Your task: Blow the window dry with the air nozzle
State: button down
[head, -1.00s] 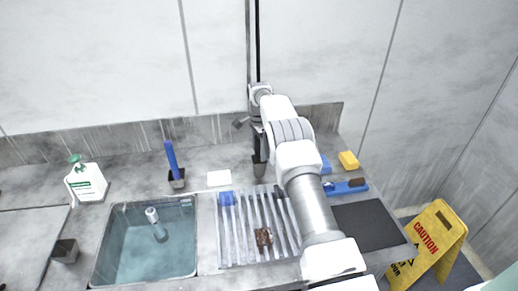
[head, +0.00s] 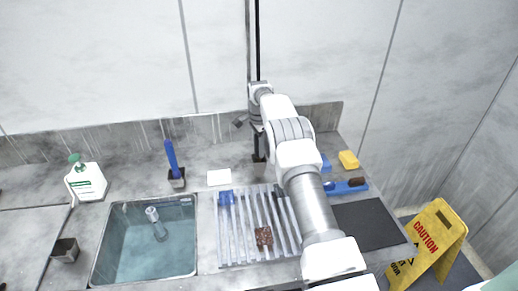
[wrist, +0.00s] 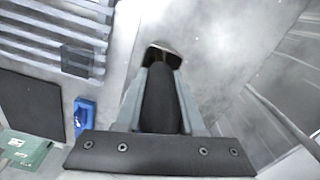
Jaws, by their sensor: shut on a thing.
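My gripper (wrist: 160,100) is shut on a black handle (wrist: 160,98), which I take to be the air nozzle, with its fingers on both sides. The far end of the handle has a dark, brownish rim (wrist: 165,50). In the head view my gripper (head: 258,132) points down near the back wall, behind the rack. A slatted rack (head: 241,236) stands right of the sink. A speckled brown piece (head: 264,237) and a small blue piece (head: 226,198) are on it. A dark, see-through square (wrist: 77,61) shows on the rack in the wrist view. I cannot tell which is the window.
The sink (head: 150,240) holds water and a grey-white tool. A blue-handled tool (head: 172,158) stands in a holder at the back. A white pad (head: 219,177), soap bottle (head: 86,180), yellow sponge (head: 348,160), blue brush (head: 345,187) and black mat (head: 370,226) lie around.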

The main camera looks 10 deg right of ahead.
notch_tip(320, 180, up, 11)
jog(key=shift+s+a, duration=0.1)
jog(key=shift+s, duration=0.05)
jog(key=s+a+r+p, duration=0.2)
jog(key=s+r+p, duration=0.1)
jog(key=s+r, duration=0.4)
jog(key=s+a+r+p, duration=0.15)
jog(key=s+r, duration=0.35)
jog(key=s, duration=0.5)
jog(key=s+r+p, duration=0.1)
jog(key=s+p, duration=0.2)
jog(key=s, duration=1)
notch_tip(320, 180, down, 9)
jog(key=b, duration=0.7)
jog(key=shift+a, duration=0.15)
